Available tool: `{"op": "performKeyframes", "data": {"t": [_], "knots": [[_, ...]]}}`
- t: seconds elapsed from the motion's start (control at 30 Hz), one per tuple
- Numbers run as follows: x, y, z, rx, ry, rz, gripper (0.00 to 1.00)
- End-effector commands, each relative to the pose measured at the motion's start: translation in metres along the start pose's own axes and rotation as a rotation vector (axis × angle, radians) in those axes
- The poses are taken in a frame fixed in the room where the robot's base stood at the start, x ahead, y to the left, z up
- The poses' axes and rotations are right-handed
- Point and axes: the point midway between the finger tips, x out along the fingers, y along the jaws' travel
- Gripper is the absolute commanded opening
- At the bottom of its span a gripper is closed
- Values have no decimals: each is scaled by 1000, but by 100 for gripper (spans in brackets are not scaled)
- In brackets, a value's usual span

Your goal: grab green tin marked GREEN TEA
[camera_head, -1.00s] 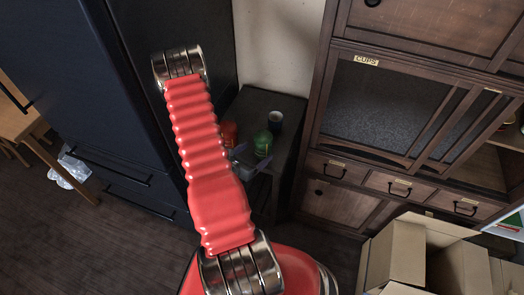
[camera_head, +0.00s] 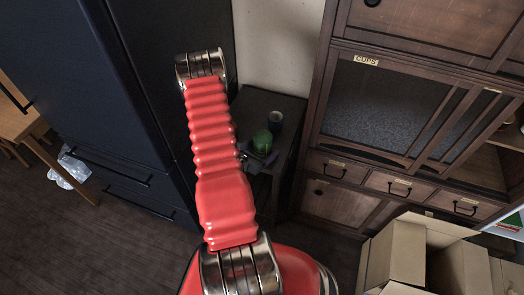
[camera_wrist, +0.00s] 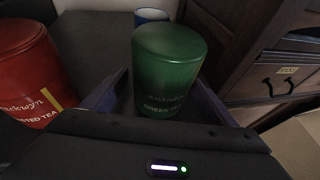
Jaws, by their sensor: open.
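The green tin (camera_wrist: 168,70) marked GREEN TEA stands upright in the wrist view, centred between the two fingers of my gripper (camera_wrist: 158,100). The fingers are apart, one on each side of the tin; I cannot tell whether either touches it. The tin's lower part is hidden behind my gripper's body. In the head view the green tin (camera_head: 262,141) stands on a dark low cabinet top (camera_head: 262,104), with my gripper (camera_head: 262,158) at its near side.
A red tin (camera_wrist: 30,75) with tea lettering stands left of my gripper in the wrist view. A blue-rimmed cup (camera_wrist: 150,16) is behind the green tin. A wooden cupboard (camera_head: 320,200) rises on the right, a dark blue fridge-like unit (camera_head: 60,60) on the left. Open cardboard boxes (camera_head: 395,250) stand at lower right.

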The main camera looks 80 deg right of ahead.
Motion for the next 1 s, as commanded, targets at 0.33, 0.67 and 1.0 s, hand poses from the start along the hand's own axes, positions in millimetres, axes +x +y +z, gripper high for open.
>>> {"op": "performKeyframes", "data": {"t": [0.33,0.67,1.0], "knots": [[0,0,0,-1,0,1,80],[-1,0,0,-1,0,1,66],[-1,0,0,-1,1,1,42]]}}
